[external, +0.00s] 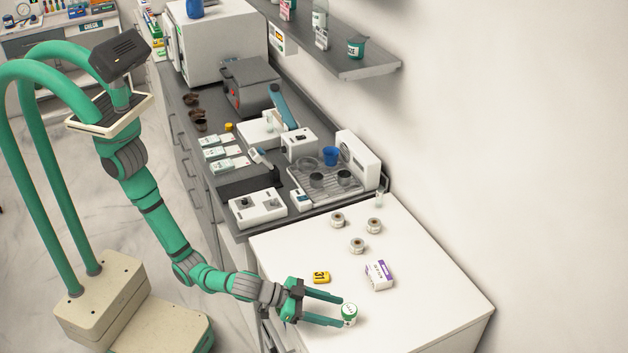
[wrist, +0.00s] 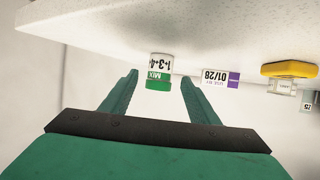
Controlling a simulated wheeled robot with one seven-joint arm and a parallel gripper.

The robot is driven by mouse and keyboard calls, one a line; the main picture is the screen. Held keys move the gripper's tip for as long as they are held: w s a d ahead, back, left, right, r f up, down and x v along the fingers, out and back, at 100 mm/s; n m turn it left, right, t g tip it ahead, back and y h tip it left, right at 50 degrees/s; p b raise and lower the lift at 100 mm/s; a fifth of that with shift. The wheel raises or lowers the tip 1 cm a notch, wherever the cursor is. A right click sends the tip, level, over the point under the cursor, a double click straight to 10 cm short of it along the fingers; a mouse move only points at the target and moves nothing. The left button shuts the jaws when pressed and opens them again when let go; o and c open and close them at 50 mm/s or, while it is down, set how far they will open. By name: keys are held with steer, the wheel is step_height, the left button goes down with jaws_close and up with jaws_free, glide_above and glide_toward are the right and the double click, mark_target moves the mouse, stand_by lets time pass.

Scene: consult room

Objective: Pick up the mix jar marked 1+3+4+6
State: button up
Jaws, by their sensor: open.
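The mix jar (external: 349,315) is small and white with a green band, standing on the white counter (external: 440,313) near its front. In the wrist view the jar (wrist: 159,72) appears upside down, with a green part reading MIX and a label showing 1+3+4; the rest of the label is turned out of sight. My gripper (external: 340,310) is open, its two green fingers level just above the counter and pointing at the jar. In the wrist view the jar shows between and beyond the fingertips of my gripper (wrist: 158,80); I cannot tell whether either finger touches it.
A white and purple box (external: 379,275) stands behind the jar, with a yellow tag marked 31 (external: 321,277) to its left. Several small round containers (external: 357,245) stand farther back. Equipment fills the dark counter beyond. The counter right of the jar is clear.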

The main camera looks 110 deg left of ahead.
mark_target(350, 315)
steer(key=shift+x, duration=2.85)
steer(key=shift+r, duration=0.1)
steer(key=c, duration=1)
